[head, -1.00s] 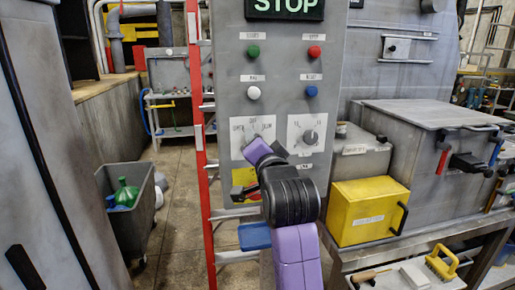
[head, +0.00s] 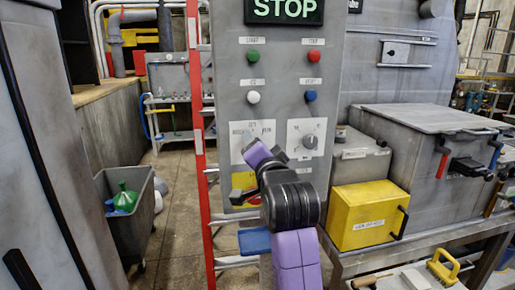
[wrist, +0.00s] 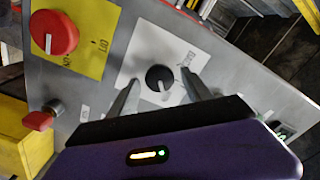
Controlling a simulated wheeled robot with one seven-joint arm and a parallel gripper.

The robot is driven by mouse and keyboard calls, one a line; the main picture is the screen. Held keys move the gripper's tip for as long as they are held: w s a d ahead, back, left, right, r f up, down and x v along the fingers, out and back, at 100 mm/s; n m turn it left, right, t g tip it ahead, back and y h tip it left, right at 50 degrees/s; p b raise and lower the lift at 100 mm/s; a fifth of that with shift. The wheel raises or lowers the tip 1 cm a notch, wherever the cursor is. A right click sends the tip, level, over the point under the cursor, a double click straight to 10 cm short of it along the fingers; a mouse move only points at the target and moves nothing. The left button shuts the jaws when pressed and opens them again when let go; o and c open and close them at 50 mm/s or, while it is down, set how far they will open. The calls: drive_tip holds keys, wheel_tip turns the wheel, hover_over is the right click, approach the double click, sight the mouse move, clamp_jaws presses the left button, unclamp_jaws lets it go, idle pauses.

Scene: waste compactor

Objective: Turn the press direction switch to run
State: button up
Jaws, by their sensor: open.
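The press direction switch is a round black knob (wrist: 159,78) with a pale pointer on a white label plate (wrist: 138,64). The plate shows in the head view (head: 266,127), left of a similar dial (head: 310,141); there my gripper (head: 251,147) hides most of the knob. In the wrist view my gripper (wrist: 160,84) is open, with one finger on each side of the knob. I see gaps beside the knob, but cannot tell how deep the fingertips reach. The label words are too blurred to read surely.
Above are green, red, white and blue buttons and a lit STOP sign (head: 284,10). A red ladder (head: 200,130) stands left; a yellow box (head: 365,215) is right.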

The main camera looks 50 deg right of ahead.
drive_tip(key=b+v, duration=0.1)
drive_tip(key=v, duration=0.7)
drive_tip(key=shift+w, duration=0.1)
idle(0.4)
